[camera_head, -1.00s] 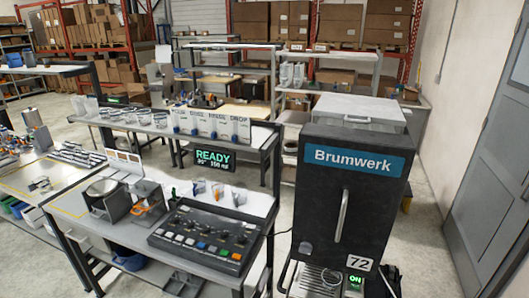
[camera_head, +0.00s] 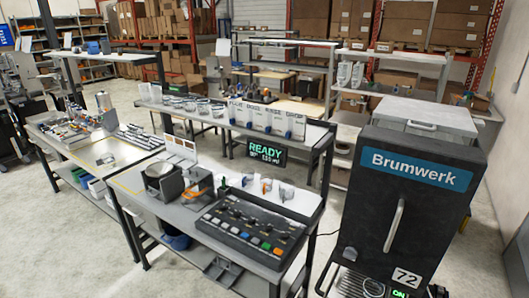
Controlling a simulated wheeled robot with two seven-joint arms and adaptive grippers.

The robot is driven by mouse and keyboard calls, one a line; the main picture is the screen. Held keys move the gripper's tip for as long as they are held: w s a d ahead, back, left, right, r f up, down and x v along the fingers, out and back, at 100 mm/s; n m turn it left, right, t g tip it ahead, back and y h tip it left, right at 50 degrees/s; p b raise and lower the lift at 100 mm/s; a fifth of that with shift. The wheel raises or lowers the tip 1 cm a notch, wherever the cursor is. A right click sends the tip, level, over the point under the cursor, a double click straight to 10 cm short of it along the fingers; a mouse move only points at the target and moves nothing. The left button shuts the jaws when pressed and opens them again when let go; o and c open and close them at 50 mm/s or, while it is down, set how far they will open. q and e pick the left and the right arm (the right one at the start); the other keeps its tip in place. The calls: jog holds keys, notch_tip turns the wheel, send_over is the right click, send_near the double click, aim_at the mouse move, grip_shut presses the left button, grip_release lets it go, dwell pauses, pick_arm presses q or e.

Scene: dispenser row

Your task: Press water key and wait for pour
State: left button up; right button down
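A black control panel (camera_head: 249,233) with knobs and a row of small coloured keys lies on the grey bench in the camera_head view. The key markings are too small to read, so I cannot tell which is the water key. A black display (camera_head: 266,152) behind it shows READY in green, with a smaller line below. A large black machine (camera_head: 409,208) marked Brumwerk stands at the right, with a green ON light (camera_head: 399,294) at the bottom edge. No pouring is visible. Neither of my grippers is in view.
White labelled dispensers (camera_head: 268,118) and clear cups (camera_head: 190,104) stand on the shelf behind the panel. A scale-like device (camera_head: 162,182) and an orange-grey unit (camera_head: 197,190) stand left of the panel. Another bench (camera_head: 95,150) is at the left.

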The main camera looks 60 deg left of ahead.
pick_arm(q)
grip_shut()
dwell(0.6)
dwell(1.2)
